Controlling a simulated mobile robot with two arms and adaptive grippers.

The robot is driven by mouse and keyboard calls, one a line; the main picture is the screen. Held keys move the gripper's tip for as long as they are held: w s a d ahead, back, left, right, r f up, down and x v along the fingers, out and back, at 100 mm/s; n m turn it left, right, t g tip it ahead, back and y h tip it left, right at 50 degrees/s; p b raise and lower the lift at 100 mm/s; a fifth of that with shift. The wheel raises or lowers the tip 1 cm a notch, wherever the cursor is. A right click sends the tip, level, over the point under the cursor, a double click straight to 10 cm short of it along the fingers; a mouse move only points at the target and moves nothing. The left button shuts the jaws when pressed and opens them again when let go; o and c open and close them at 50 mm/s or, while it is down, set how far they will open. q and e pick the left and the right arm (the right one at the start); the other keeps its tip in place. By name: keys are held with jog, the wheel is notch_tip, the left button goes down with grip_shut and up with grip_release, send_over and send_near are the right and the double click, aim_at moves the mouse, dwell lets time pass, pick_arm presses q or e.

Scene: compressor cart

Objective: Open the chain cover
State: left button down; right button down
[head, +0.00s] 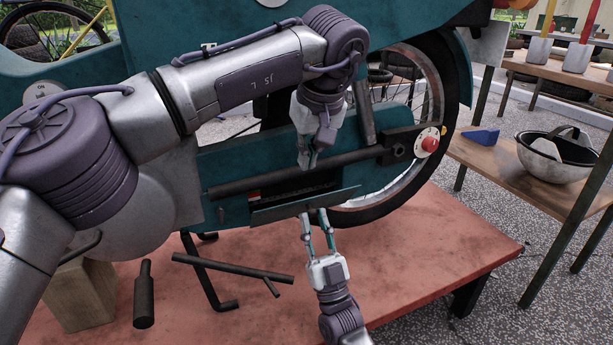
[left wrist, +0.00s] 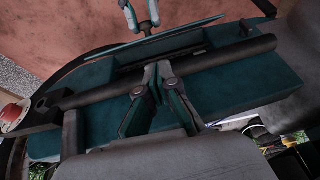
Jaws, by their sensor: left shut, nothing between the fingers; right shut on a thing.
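The chain cover (head: 306,203) is a long thin teal flap on the lower side of the teal housing (head: 228,160), tilted outward, with a dark slot above it. In the left wrist view the chain cover (left wrist: 172,38) shows as a thin teal strip. My right gripper (head: 315,214) comes from below and is shut on the flap's lower edge; it also shows in the left wrist view (left wrist: 141,28). My left gripper (head: 309,166) is shut and empty above the flap, by the dark bar; its fingertips also show in the left wrist view (left wrist: 158,70). Whether they touch the bar is unclear.
A dark bar (head: 250,183) runs along the housing toward a red knob (head: 429,144) beside the wheel (head: 455,110). Dark tools (head: 232,270) lie on the red table (head: 420,255), whose right side is clear. A bowl-like helmet (head: 552,160) sits on a wooden shelf.

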pick_arm(q)
jog(key=x, duration=0.9)
jog(key=shift+d+f, duration=0.15)
jog(key=shift+f, duration=0.1)
pick_arm(e)
jog(key=shift+w+f, duration=0.1)
jog(key=shift+f, duration=0.25)
